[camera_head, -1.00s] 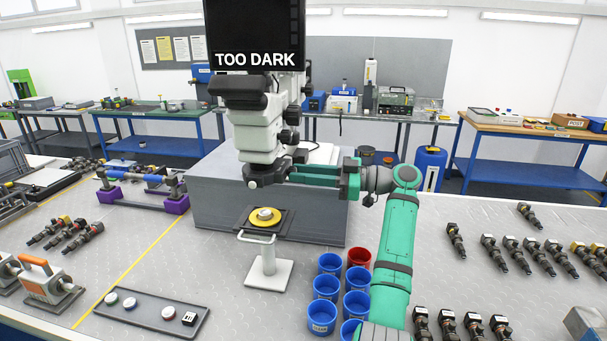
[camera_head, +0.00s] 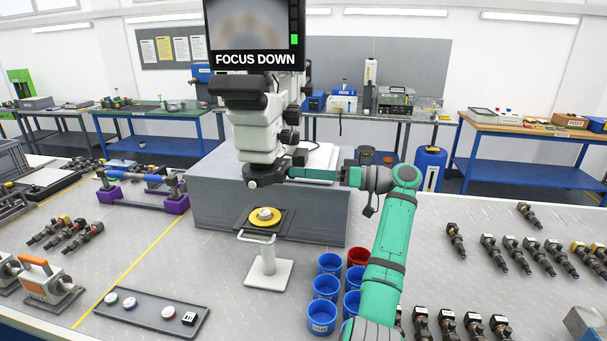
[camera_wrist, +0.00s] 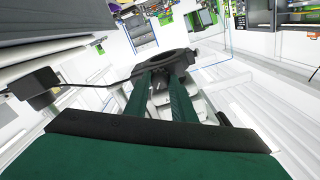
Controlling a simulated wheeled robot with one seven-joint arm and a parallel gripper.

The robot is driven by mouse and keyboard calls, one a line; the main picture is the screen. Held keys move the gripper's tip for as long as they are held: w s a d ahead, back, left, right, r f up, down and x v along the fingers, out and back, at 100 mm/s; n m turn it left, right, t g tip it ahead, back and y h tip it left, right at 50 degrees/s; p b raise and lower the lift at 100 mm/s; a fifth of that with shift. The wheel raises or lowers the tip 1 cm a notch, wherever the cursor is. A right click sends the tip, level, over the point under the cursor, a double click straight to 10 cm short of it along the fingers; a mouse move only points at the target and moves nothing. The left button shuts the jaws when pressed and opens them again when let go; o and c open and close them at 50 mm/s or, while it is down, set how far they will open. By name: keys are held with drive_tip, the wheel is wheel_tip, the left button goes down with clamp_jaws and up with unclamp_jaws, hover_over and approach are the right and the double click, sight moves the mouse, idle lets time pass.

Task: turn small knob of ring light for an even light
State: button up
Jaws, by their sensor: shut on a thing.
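The ring light (camera_head: 265,175) is a dark ring under the microscope head (camera_head: 258,130). My gripper (camera_head: 292,173) reaches it from the right and is shut at its right side, on the small knob, which the fingertips hide in the head view. In the wrist view the ring light (camera_wrist: 166,62) is a black ring just beyond my two green fingers (camera_wrist: 158,80). The screen (camera_head: 254,35) above the microscope shows a blurred beige ring-shaped picture, a green bar at its right and the words "FOCUS DOWN".
A yellow round part (camera_head: 265,217) sits on a small stand below the ring light. Blue cups (camera_head: 326,287) and a red cup (camera_head: 357,257) stand below my arm. Injectors (camera_head: 491,247) lie at the right. A black box with a cable (camera_wrist: 36,88) shows in the wrist view.

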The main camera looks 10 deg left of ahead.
drive_tip(key=shift+m, duration=0.8)
drive_tip(key=shift+r, duration=0.1)
drive_tip(key=o, duration=1.1)
drive_tip(key=shift+c, duration=0.2)
drive_tip(key=d, duration=1.1)
idle(0.6)
